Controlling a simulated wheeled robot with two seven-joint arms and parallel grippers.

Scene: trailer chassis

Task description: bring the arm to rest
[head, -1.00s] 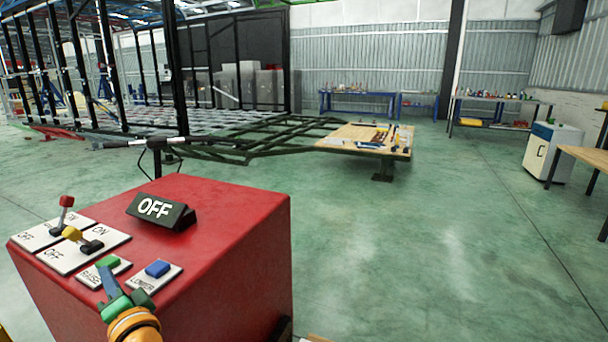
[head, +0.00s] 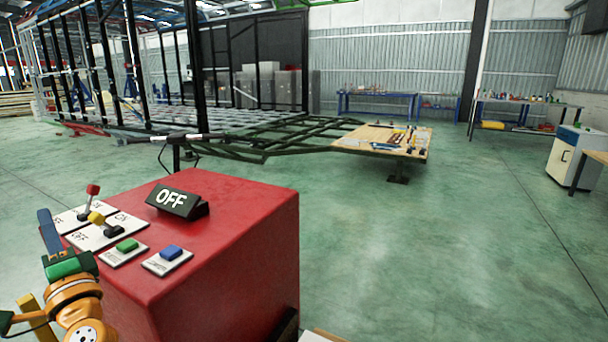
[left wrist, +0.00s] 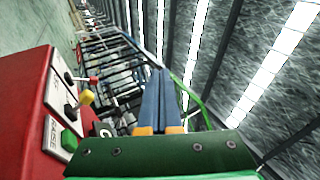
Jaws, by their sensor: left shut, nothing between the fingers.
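My left gripper (head: 48,228) is at the lower left of the head view, beside the left edge of the red control box (head: 235,235). Its blue fingers point up and lie together, with nothing between them; the left wrist view shows the closed fingers (left wrist: 158,98) too. The box top carries a red-knobbed lever (head: 91,192), a yellow-knobbed lever (head: 98,220), a green button (head: 127,245), a blue button (head: 171,253) and a black OFF sign (head: 178,200). The gripper stands apart from the green button. My right gripper is not in view.
Behind the box stands the dark trailer frame (head: 250,148) with a wooden board (head: 350,140) of tools at its end. Workbenches (head: 375,103) line the far wall. A white cabinet (head: 570,155) stands at the right. The green floor (head: 440,250) right of the box is clear.

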